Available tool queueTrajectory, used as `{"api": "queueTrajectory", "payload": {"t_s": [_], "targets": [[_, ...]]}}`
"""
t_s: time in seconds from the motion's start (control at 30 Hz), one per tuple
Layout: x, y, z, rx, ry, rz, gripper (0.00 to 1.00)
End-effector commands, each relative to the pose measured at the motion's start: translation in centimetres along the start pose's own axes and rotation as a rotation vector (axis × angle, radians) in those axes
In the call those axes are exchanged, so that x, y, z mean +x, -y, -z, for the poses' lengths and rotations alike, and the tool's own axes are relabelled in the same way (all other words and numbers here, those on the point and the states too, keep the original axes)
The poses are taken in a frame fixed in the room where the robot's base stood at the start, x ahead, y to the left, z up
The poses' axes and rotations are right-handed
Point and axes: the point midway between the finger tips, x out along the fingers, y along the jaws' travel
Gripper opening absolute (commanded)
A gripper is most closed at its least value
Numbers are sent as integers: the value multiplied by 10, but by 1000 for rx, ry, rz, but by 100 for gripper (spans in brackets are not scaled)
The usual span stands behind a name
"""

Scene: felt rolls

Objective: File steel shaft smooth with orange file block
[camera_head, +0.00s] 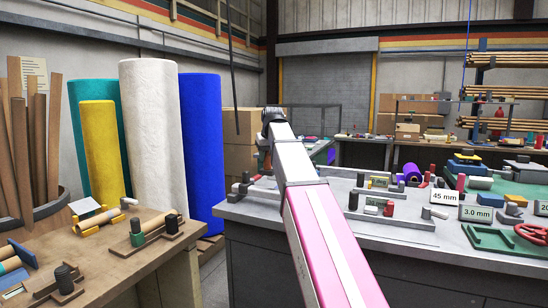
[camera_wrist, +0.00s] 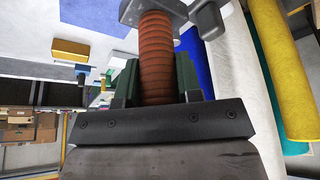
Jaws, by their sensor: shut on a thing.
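My gripper (camera_wrist: 160,82) is shut on an orange-brown ribbed piece (camera_wrist: 157,50) between its dark green fingers. I cannot tell whether this is the orange file block. Grey metal parts sit at the piece's far end in the wrist view. In the head view my arm reaches forward over the near-left part of the grey workbench (camera_head: 300,206), and the gripper is mostly hidden behind the wrist. I cannot single out the steel shaft for certain. Small fixtures with dark posts and light cylinders (camera_head: 372,202) stand on the bench right of my arm.
Tall felt rolls, white (camera_head: 152,130), blue (camera_head: 201,145) and yellow (camera_head: 104,150), stand left of the bench. A wooden table (camera_head: 110,262) with small fixtures is at the near left.

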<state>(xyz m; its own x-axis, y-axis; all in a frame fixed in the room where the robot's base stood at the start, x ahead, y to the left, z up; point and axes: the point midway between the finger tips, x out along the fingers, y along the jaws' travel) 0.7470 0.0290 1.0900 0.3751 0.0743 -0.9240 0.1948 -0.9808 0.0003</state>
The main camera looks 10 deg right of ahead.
Motion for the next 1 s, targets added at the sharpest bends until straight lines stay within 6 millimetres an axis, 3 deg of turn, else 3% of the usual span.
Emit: {"api": "queueTrajectory", "payload": {"t_s": [0.57,1.0], "targets": [[2,3,-2,0,-1,0,9],[35,3,-16,0,0,0,9]]}}
